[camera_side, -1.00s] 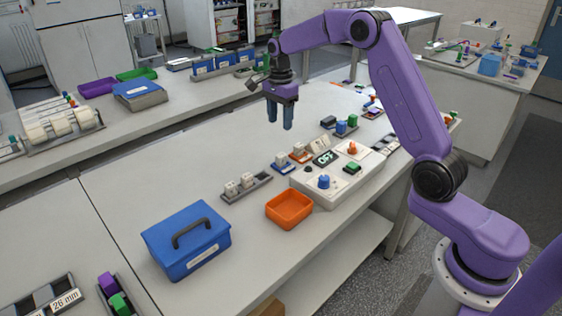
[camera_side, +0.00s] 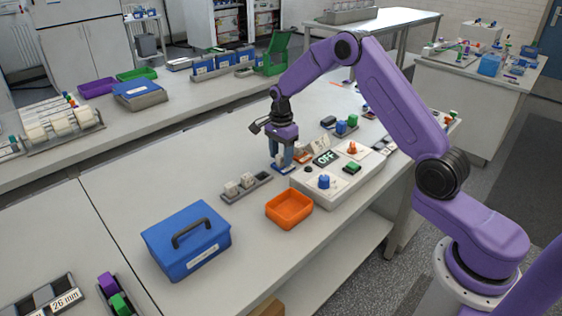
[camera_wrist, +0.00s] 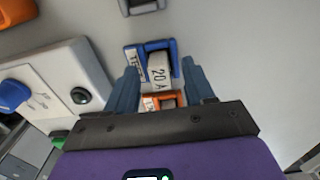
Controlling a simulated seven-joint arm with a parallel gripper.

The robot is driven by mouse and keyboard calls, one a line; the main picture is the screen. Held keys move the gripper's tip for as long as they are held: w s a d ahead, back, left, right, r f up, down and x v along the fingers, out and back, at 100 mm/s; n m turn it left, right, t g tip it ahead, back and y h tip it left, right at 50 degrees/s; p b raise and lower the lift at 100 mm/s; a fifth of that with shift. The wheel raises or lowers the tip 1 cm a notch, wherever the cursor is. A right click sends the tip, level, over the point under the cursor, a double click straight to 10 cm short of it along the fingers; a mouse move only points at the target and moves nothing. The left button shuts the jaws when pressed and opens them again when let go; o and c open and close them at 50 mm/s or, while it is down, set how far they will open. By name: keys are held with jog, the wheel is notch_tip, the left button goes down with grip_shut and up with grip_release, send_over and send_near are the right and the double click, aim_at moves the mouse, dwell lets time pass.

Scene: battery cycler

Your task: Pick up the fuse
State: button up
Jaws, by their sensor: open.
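The fuse (camera_wrist: 158,72) is a white block marked "20 A", seated in a blue holder (camera_wrist: 134,58) in the wrist view. My gripper (camera_wrist: 160,78) is open, with one blue-grey finger on each side of the fuse as seen from the wrist. I cannot tell whether the fingers touch it. In the side view my gripper (camera_side: 282,162) is low over the blue holder (camera_side: 284,170), and its fingers largely hide the fuse there.
An orange holder (camera_wrist: 165,100) sits close beside the blue one. The cycler box (camera_side: 335,185) with knobs and an "OFF" display stands to the right. A grey rack with white blocks (camera_side: 247,187), an orange tray (camera_side: 289,209) and a blue case (camera_side: 188,240) are nearby.

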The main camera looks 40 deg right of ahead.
jog(key=shift+f, duration=0.15)
grip_shut()
